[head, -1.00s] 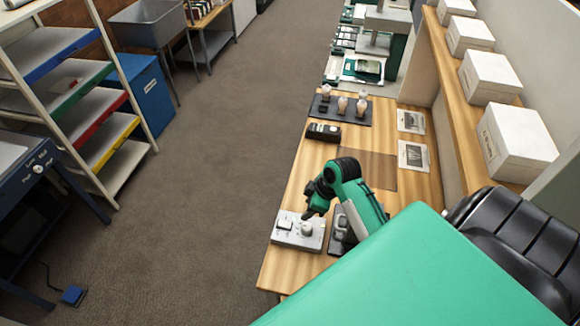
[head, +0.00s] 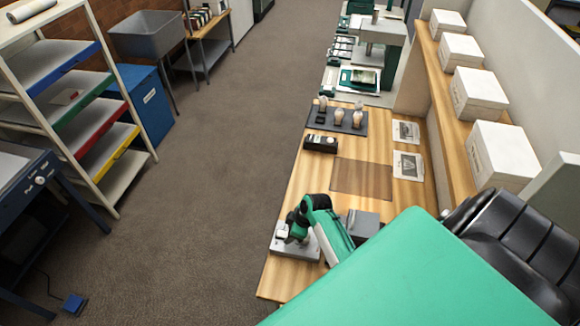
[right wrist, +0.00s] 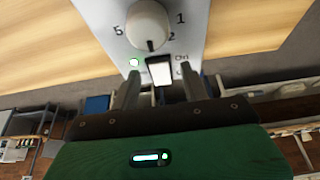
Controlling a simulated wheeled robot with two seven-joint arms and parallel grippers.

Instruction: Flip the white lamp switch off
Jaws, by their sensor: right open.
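A light grey control box (head: 281,248) sits at the near left corner of the wooden bench in the head view. It carries a white switch (head: 281,231), mostly clear of my arm. In the right wrist view the box panel (right wrist: 197,30) shows a round knob (right wrist: 148,24) with numbers, a lit green light (right wrist: 134,62) and the white rocker switch (right wrist: 160,70). My right gripper (right wrist: 161,88) is open and empty, with its fingers on either side of the switch's lower end. Contact cannot be told. In the head view my right gripper (head: 298,238) is over the box. My left gripper is out of view.
A grey-topped box (head: 362,224) stands just right of my arm. Further back are a black device (head: 321,143), a dark mat (head: 350,130) with several small items, and printed cards (head: 408,165). White archival boxes (head: 503,155) line the shelf at right.

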